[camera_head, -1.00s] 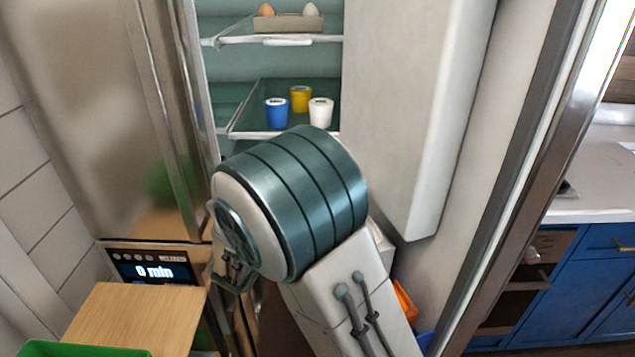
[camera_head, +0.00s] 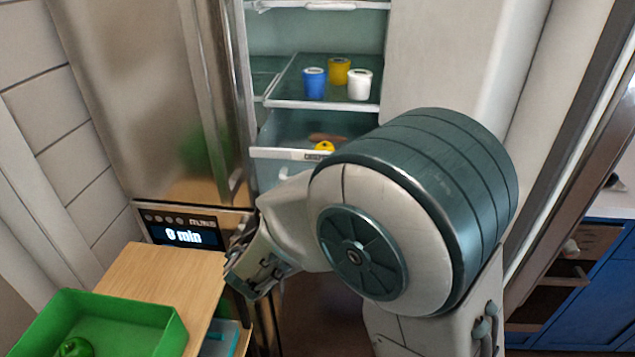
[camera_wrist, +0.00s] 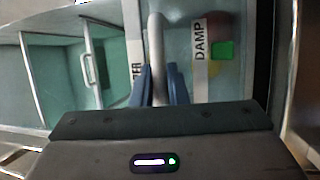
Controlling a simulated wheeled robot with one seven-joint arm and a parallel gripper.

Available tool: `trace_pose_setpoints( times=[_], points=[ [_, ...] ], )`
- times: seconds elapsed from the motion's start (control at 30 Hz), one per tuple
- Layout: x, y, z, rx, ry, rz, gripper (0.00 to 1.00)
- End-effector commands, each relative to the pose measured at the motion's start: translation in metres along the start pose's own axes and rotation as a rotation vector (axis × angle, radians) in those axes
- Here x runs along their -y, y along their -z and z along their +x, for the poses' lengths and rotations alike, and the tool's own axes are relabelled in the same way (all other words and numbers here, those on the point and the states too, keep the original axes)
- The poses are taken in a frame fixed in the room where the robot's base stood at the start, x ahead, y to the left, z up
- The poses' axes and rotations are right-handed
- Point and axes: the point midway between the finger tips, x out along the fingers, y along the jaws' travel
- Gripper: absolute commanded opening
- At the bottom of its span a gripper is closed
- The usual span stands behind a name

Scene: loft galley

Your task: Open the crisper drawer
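The crisper drawer (camera_head: 290,154) sits low in the fridge under the glass shelf, its front strip lettered "CRISPER". A yellow item (camera_head: 324,147) and something brown show behind the strip. In the wrist view, a pale upright bar, the drawer handle (camera_wrist: 155,40), stands between a partly hidden lettered strip and a strip reading "DAMP" (camera_wrist: 200,55). My gripper (camera_wrist: 159,82) has its two blue fingers close on either side of this bar and looks shut on it. In the head view my arm hides the lower drawer front and the fingertips. I cannot tell how far the drawer is out.
Blue, yellow and white cups (camera_head: 338,78) stand on the glass shelf above. The fridge door (camera_head: 440,60) stands to the right. A wooden surface (camera_head: 160,275) with a green bin (camera_head: 150,330) is at front left, by an oven display (camera_head: 185,236).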

Motion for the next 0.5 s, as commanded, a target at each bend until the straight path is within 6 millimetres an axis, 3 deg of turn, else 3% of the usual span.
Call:
trace_pose_setpoints(
  times=[0.33, 0.5],
  points=[
    [0.0, 0.0, -0.001, -0.001, 0.0, 0.0, 0.21],
    [0.002, 0.001, -0.019, -0.005, 0.001, 0.001, 0.21]
  ],
)
